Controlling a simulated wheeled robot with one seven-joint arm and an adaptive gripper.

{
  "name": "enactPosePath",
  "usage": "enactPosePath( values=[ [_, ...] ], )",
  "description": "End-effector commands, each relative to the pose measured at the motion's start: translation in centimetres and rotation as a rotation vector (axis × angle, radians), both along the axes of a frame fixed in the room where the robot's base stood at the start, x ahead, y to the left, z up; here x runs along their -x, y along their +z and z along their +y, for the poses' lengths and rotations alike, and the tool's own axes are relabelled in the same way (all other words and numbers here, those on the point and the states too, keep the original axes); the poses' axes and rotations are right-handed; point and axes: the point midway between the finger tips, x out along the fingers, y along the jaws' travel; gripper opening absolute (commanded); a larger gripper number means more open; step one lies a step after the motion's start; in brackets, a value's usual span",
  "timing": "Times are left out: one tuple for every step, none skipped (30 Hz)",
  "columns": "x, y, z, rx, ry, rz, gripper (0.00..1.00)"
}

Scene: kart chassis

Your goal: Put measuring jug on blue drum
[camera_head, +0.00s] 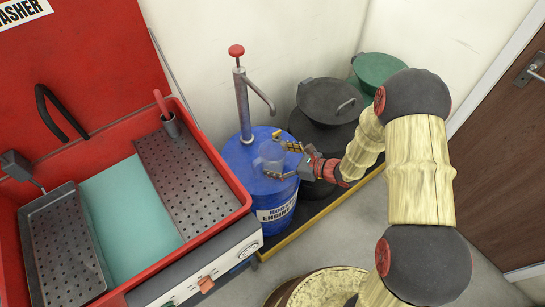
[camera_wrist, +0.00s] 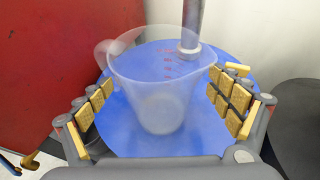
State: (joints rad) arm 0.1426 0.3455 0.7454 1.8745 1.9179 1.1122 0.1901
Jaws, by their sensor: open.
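The translucent measuring jug (camera_wrist: 160,90) stands upright on the top of the blue drum (camera_wrist: 120,140) in the wrist view, close to the pump pipe. In the head view the jug (camera_head: 270,157) shows faintly on the drum (camera_head: 237,160), partly behind my gripper. My gripper (camera_head: 282,158) is open, with its yellow-padded fingers on either side of the jug. In the wrist view, gaps show between the jug and both fingers (camera_wrist: 165,100). The jug's red marks face right of centre, and its handle is at the left.
A hand pump (camera_head: 240,95) with a red knob rises from the drum. A red parts washer (camera_head: 110,190) stands close on the left. Dark (camera_head: 328,102) and green (camera_head: 378,69) lidded drums stand at the right, near my arm. A wooden barrel (camera_head: 320,290) is at the bottom.

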Motion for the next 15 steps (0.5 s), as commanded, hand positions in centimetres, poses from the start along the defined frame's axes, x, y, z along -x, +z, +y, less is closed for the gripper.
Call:
enactPosePath(
  values=[
    [0.4,0.7,-0.9,0.0,-0.004,0.0,0.92],
    [0.7,1.0,-1.4,0.001,-0.005,-0.001,0.92],
    [1.1,1.4,-2.1,0.001,-0.005,-0.002,0.92],
    [1.4,1.6,-2.6,0.001,-0.006,-0.002,0.92],
    [1.8,1.9,-3.1,0.001,-0.005,-0.002,0.92],
    [2.2,2.2,-3.8,0.0,-0.006,0.0,0.92],
    [2.5,2.4,-4.3,0.0,-0.005,-0.001,0.92],
    [2.8,2.7,-4.8,0.0,-0.006,-0.002,0.92],
    [3.2,2.9,-5.3,0.0,-0.005,-0.001,0.92],
    [3.4,3.1,-5.7,0.0,-0.005,-0.001,0.92],
    [3.7,3.3,-6.1,0.0,-0.005,-0.001,0.92],
    [4.0,3.5,-6.5,0.0,-0.004,-0.002,0.92],
    [4.2,3.6,-6.8,0.0,-0.004,-0.001,0.92],
    [4.3,3.7,-7.1,0.001,-0.003,-0.001,0.92],
    [4.6,3.8,-7.4,0.0,-0.002,-0.001,0.92]
  ],
)
